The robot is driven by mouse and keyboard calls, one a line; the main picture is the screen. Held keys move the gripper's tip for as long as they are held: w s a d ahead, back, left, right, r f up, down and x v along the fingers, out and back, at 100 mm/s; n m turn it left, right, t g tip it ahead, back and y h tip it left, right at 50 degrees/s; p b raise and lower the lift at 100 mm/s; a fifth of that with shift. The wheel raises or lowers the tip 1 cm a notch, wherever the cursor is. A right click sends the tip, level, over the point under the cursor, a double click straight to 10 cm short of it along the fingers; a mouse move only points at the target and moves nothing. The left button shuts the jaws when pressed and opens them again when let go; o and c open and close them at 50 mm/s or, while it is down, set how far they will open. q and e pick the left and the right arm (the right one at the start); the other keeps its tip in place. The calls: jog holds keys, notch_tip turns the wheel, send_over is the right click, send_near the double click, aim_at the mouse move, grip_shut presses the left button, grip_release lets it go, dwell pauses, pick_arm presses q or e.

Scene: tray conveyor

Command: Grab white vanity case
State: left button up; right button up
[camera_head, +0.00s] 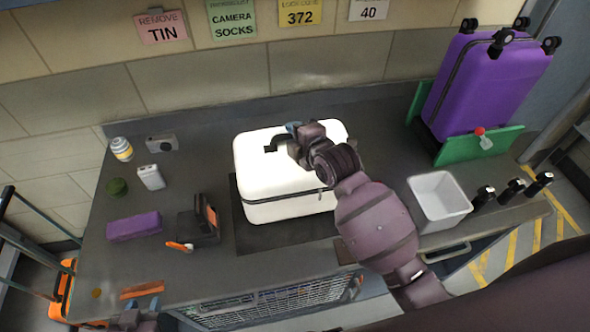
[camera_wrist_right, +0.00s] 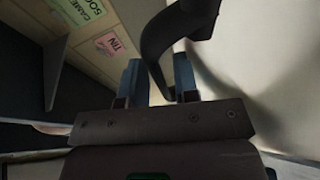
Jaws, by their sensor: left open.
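The white vanity case (camera_head: 290,205) lies on a dark mat in the middle of the counter, its black handle (camera_head: 272,148) on top. My right gripper (camera_head: 294,130) is over the top of the case at the handle. In the right wrist view, the two blue fingers (camera_wrist_right: 160,82) stand apart, with the curved black handle (camera_wrist_right: 158,48) reaching down between them, nearer the right finger. The case's pale surface (camera_wrist_right: 270,75) fills the right side there. My left gripper (camera_head: 145,318) is at the bottom left edge of the head view, partly cut off, open and away from the case.
A purple suitcase (camera_head: 490,82) stands in a green tray (camera_head: 465,148) at the back right. A white bin (camera_head: 440,192) and several black bottles stand at the right. A purple box (camera_head: 134,226), a can (camera_head: 122,149) and other small items lie at the left.

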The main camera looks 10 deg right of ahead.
grip_shut()
dwell(1.4)
jog(key=shift+w+r, duration=0.1)
jog(key=shift+r, duration=0.05)
